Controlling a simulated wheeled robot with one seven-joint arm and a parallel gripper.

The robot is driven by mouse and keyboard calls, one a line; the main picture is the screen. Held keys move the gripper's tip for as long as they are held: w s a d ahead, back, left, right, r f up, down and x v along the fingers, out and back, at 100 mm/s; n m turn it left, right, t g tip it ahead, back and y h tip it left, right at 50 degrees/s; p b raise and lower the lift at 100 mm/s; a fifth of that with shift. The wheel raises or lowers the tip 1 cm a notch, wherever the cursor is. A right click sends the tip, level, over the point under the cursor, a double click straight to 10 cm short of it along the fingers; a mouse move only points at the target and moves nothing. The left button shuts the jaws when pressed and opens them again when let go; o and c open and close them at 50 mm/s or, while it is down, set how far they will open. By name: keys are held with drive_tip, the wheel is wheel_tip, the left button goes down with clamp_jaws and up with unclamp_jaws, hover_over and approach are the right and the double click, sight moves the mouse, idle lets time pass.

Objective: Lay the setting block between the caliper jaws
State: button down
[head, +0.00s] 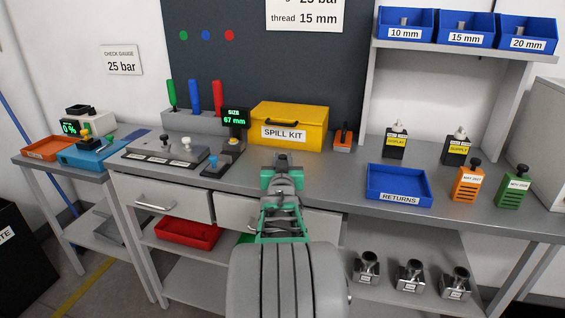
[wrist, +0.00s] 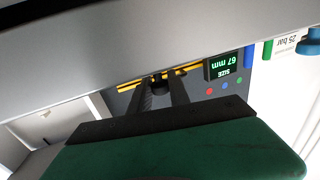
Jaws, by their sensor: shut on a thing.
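My gripper (head: 281,160) is in front of the yellow spill kit, over the near part of the bench in the head view. In the wrist view, its dark fingers (wrist: 161,92) are shut on a small dark object (wrist: 159,78), mostly hidden between the tips; I cannot tell whether it is the setting block. A dark readout reading SIZE 67 mm (head: 235,118) stands left of the spill kit, and its screen shows upside down in the wrist view (wrist: 225,68). I cannot make out the caliper jaws.
The spill kit (head: 289,127) stands behind my gripper. A blue-knobbed piece (head: 214,168) and a grey plate with knobbed pieces (head: 165,150) lie to the left. The blue RETURNS tray (head: 400,198) is to the right. A wide grey surface (wrist: 90,62) fills the top of the wrist view.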

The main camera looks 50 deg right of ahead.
drive_tip(key=shift+f, duration=0.2)
drive_tip(key=c, duration=1.2)
unclamp_jaws()
drive_tip(key=shift+c, duration=0.2)
